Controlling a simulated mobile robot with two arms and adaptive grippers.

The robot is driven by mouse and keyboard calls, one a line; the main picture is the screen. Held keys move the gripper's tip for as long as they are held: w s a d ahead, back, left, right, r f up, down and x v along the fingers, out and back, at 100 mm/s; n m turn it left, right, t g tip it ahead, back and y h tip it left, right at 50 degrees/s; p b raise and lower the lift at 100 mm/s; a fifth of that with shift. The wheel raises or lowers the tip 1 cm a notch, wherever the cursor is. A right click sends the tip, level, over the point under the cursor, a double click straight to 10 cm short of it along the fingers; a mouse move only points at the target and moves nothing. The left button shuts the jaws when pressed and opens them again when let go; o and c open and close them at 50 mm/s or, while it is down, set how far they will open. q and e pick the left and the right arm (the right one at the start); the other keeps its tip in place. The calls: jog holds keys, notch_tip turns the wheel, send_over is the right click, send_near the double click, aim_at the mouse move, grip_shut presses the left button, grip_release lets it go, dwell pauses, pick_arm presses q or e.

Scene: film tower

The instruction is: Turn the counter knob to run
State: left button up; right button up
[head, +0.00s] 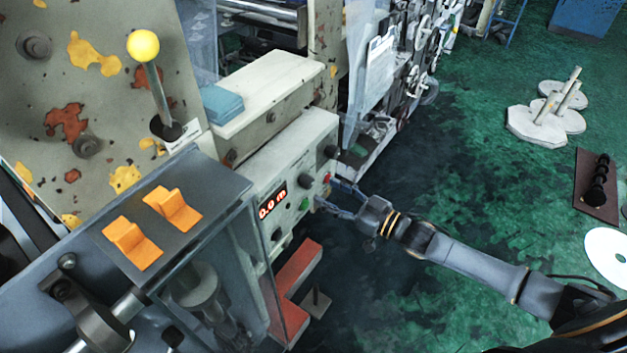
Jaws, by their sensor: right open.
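The counter (272,203) is an orange digital display reading 0.0 m on the pale front panel of a box (291,167). Dark knobs sit on that panel: one near the upper right corner (331,152), one in the middle (306,182) and one low at the left (276,235). I cannot tell their labels or which one is the counter knob. My right gripper (328,195) is open, its fingers pointing left at the panel's lower right part. Whether a fingertip touches anything there is unclear. My left gripper is not in view.
A red button (326,177) and a green button (304,203) are close to the right fingers. A yellow-balled lever (143,46) and orange rocker switches (133,243) stand left. A red bracket (297,275) lies below.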

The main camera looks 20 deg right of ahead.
aim_at(311, 183)
jog(key=p+x, duration=0.1)
jog(key=x, duration=0.4)
grip_shut()
